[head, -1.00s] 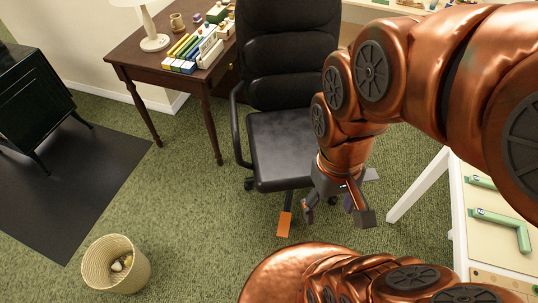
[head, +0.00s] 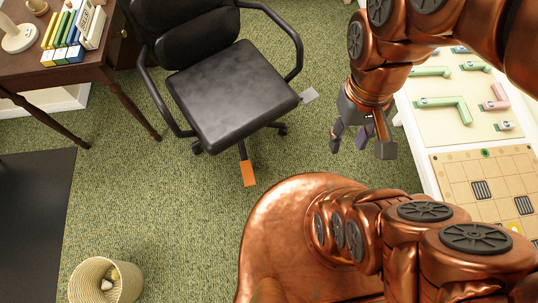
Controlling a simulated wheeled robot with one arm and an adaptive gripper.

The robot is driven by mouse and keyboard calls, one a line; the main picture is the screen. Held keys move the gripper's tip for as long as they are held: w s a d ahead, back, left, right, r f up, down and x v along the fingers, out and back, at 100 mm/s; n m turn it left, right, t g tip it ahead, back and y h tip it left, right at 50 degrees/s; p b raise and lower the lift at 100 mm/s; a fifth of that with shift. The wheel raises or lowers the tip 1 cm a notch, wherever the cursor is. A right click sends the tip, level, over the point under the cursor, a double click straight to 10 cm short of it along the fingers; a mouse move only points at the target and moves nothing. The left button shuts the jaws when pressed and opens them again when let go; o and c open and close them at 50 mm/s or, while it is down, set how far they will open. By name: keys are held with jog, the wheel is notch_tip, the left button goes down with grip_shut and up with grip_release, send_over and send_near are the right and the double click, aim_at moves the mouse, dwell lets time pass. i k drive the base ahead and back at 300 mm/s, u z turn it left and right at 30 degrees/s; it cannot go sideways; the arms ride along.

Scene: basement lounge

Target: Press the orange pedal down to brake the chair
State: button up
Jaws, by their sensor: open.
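A black office chair (head: 228,92) with armrests stands on the green carpet in the upper middle of the head view. The orange pedal (head: 248,173) sticks out low from under the front of its seat, close to the floor. A grey pedal (head: 309,95) sticks out on the chair's right side. My gripper (head: 361,145) points downward to the right of the chair, apart from it and from the orange pedal. Its fingers are spread, with nothing seen between them. Its height above the floor is hard to tell.
A white-framed table (head: 426,165) with puzzle boards stands close to the right of my gripper. A wicker basket (head: 76,285) stands at the lower left. A dark wooden desk (head: 62,75) is at the upper left. The carpet (head: 185,215) before the pedal is clear.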

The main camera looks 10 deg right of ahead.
aim_at(247, 167)
jog(key=z, duration=0.6)
jog(key=k, duration=0.8)
jog(key=u, duration=1)
jog(key=k, duration=0.5)
jog(key=z, duration=0.3)
jog(key=i, duration=0.6)
jog(key=u, duration=1.7)
